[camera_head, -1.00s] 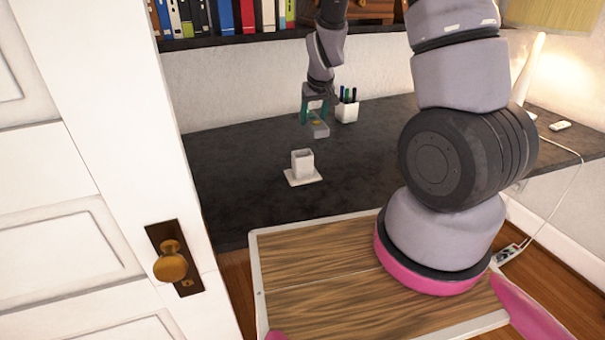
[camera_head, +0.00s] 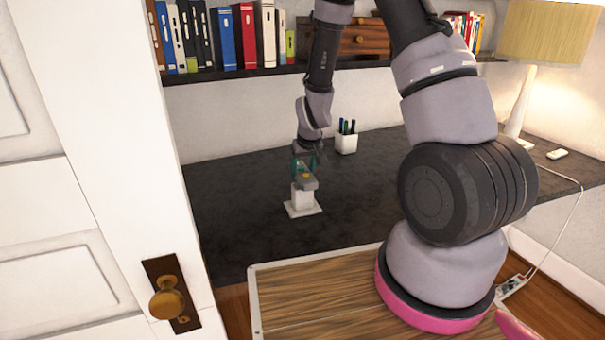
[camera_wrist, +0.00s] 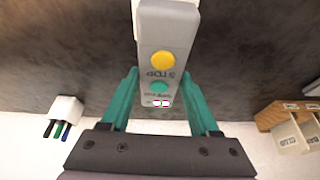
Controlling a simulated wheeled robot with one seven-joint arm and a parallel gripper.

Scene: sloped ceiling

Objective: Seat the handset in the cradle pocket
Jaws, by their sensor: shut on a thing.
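The handset (camera_head: 309,183) is grey, with a yellow button and a teal button on its face. In the wrist view the handset (camera_wrist: 168,42) extends from between the teal fingers toward the top edge. My gripper (camera_head: 304,166) is shut on it; its fingers also flank it in the wrist view (camera_wrist: 162,92). The white cradle (camera_head: 302,209) stands upright on the dark desk, with a flat square base. The handset is over the cradle's top in the head view and hides the pocket opening. I cannot tell whether its lower end is inside the pocket.
A white pen cup (camera_head: 346,142) stands behind and right of the cradle. A shelf with books (camera_head: 225,38) and a wooden drawer box (camera_head: 362,37) runs along the wall. A lamp (camera_head: 515,95) stands at right. A white door (camera_head: 110,150) is at left. The desk around the cradle is clear.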

